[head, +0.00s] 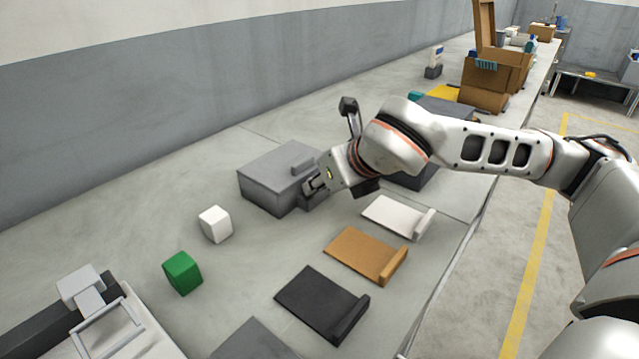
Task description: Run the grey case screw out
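The grey case (265,180), a boxy block with a small raised grey piece (302,164) on top, stands on the bench in the middle of the head view. My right arm reaches in from the right. Its gripper (311,186) is at the case's right end, very close to it or touching. The fingertips are small and partly covered by the wrist, so I cannot tell whether they are open or shut. I cannot make out the case screw; the gripper may hide it. My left gripper is not in view.
A white cube (215,224) and a green cube (182,273) stand left of the case. White (392,214), orange (360,252) and black (315,300) flat plates with raised ends lie along the front edge. Cardboard boxes (490,80) stand farther back.

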